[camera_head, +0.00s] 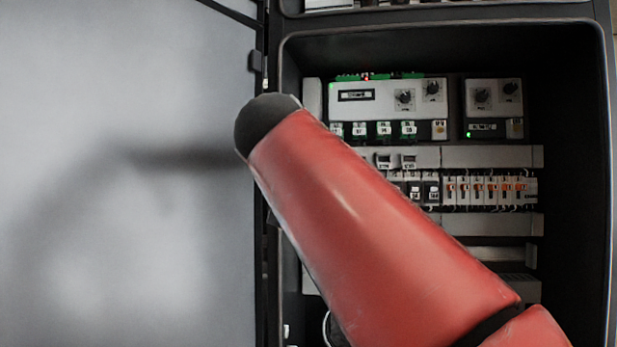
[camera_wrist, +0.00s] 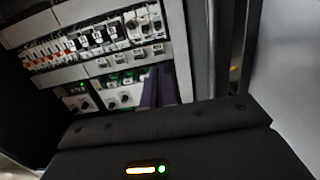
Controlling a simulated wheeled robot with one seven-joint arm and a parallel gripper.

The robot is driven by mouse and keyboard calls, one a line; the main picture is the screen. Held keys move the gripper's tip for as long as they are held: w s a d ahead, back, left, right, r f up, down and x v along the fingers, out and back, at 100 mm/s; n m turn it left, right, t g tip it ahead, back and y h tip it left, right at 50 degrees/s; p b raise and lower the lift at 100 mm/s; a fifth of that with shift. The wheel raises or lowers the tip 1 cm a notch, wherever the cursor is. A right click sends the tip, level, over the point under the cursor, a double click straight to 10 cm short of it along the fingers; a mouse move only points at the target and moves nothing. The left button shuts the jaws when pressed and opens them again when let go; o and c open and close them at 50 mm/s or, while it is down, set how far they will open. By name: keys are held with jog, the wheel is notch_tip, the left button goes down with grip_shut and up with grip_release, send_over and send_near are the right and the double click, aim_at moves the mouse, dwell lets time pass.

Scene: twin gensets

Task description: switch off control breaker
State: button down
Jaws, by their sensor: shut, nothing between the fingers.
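The breaker row shows in the wrist view, turned over, as white modules with dark toggles (camera_wrist: 143,24) near the top. I cannot tell which of them is the control breaker or how its toggle stands. In the head view part of the same row (camera_head: 423,191) shows just right of my red arm, which hides the rest. My gripper (camera_wrist: 160,84) shows in the wrist view as dark purplish fingers close together, shut and empty. The fingers point into the cabinet, and I see no contact with a breaker. In the head view my arm hides the gripper.
Orange-marked terminal modules (camera_head: 490,190) continue the row to the right. The open cabinet door (camera_head: 130,80) fills the left. The cabinet's dark right wall (camera_head: 575,180) has clear room beside it.

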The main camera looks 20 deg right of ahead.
jog(key=p+x, duration=0.4)
jog(key=x, duration=1.4)
jog(key=shift+d+f, duration=0.1)
jog(key=shift+f+t+b, duration=0.1)
jog(key=shift+t+b, duration=0.2)
jog(key=shift+b, duration=0.4)
